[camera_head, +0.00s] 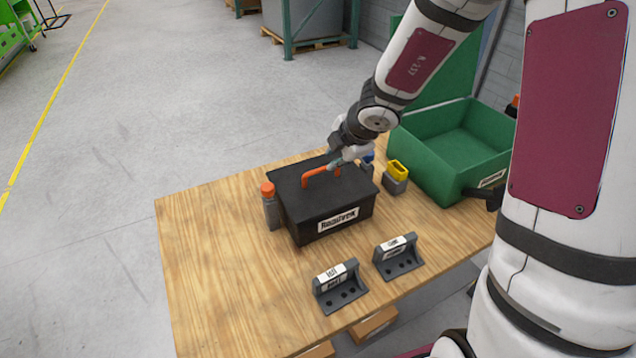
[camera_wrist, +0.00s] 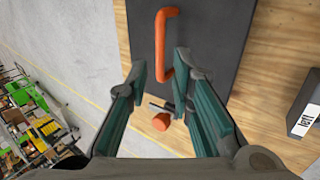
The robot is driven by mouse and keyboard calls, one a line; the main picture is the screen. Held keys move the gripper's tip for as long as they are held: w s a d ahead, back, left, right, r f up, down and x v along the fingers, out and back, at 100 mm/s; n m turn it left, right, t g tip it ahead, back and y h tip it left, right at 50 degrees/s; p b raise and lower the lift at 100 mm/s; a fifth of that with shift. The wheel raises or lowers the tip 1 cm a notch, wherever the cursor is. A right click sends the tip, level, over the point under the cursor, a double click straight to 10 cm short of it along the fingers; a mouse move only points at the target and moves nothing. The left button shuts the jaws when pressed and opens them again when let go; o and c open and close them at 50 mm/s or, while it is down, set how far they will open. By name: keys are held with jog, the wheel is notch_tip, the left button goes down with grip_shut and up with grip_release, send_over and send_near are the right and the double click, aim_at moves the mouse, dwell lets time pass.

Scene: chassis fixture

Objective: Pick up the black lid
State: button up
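The black lid (camera_head: 290,183) lies flat on top of a black box (camera_head: 303,221) with a white label. An orange bar handle (camera_head: 318,175) stands on the lid. In the wrist view the dark lid (camera_wrist: 210,32) and its handle (camera_wrist: 163,40) lie ahead of the fingers. My gripper (camera_head: 345,160) is over the lid's far right part, by the handle's right end. In the wrist view my gripper (camera_wrist: 160,62) is open, with the handle's near end between its fingertips, closer to the right one. Whether a finger touches the handle I cannot tell.
An orange-capped grey bottle (camera_head: 270,208) stands left of the box. A yellow-topped grey item (camera_head: 396,176) and an open green case (camera_head: 428,153) are to the right. Two grey brackets (camera_head: 339,287) (camera_head: 397,257) stand in front. The wooden table's left part (camera_head: 205,265) is clear.

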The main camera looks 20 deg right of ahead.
aim_at(325, 168)
jog(key=b+x, duration=0.3)
jog(key=x, duration=0.2)
jog(key=shift+w+f, duration=0.2)
jog(key=shift+f, duration=0.15)
jog(key=b+x, duration=0.2)
jog(key=x, duration=0.2)
jog(key=shift+w+f, duration=0.15)
jog(key=shift+f, duration=0.05)
grip_shut()
